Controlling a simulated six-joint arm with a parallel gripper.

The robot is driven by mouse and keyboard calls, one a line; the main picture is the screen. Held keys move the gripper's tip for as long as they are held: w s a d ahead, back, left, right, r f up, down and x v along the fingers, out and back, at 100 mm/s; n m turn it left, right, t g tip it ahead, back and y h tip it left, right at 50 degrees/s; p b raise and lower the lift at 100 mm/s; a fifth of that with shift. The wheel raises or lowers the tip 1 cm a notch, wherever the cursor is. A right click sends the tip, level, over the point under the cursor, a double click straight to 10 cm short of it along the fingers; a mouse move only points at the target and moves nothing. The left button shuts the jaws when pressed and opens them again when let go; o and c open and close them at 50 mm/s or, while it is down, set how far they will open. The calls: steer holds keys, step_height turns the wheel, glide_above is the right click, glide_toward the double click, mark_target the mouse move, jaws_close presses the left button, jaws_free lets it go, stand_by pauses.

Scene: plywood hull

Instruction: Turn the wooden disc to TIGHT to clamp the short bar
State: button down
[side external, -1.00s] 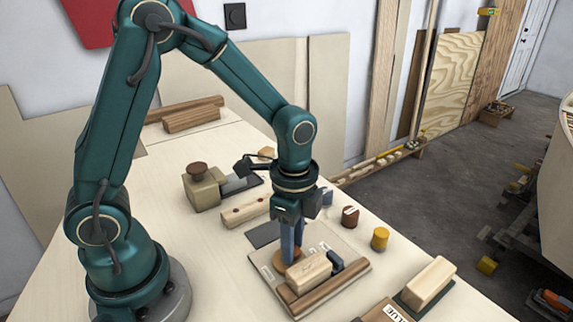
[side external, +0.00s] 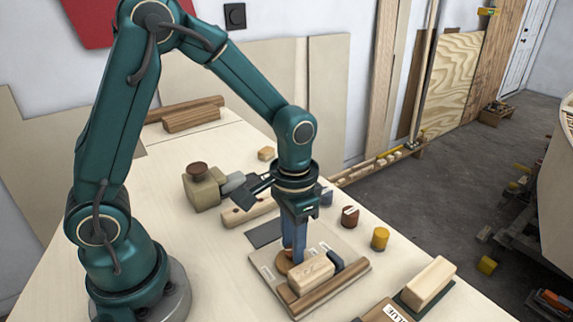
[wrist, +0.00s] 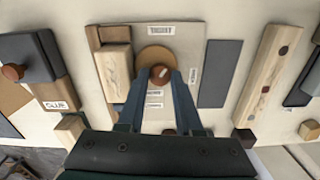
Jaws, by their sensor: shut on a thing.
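The wooden disc (side external: 283,267) lies on a pale board (side external: 345,246) in front of me. In the wrist view the disc (wrist: 155,54) is round and tan with a reddish-brown knob (wrist: 158,74) on it. My gripper (side external: 293,258) points down at the disc. In the wrist view its blue fingers (wrist: 161,74) are shut on the knob from both sides. The short bar (side external: 311,270) is a pale block beside the disc, along a brown strip (side external: 330,290). It also shows in the wrist view (wrist: 116,72).
A dark mat (wrist: 220,72) and a long pale bar with dark plugs (wrist: 267,72) lie to the right in the wrist view. A yellow cylinder (side external: 380,238) and a reddish-brown one (side external: 350,216) stand beyond the board. A block on a green base (side external: 429,284) is at the right.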

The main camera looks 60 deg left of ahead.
steer(key=n, duration=0.6)
steer(key=shift+n, duration=0.3)
stand_by(0.4)
steer(key=c, duration=0.6)
jaws_free()
steer(key=shift+r, duration=2.55)
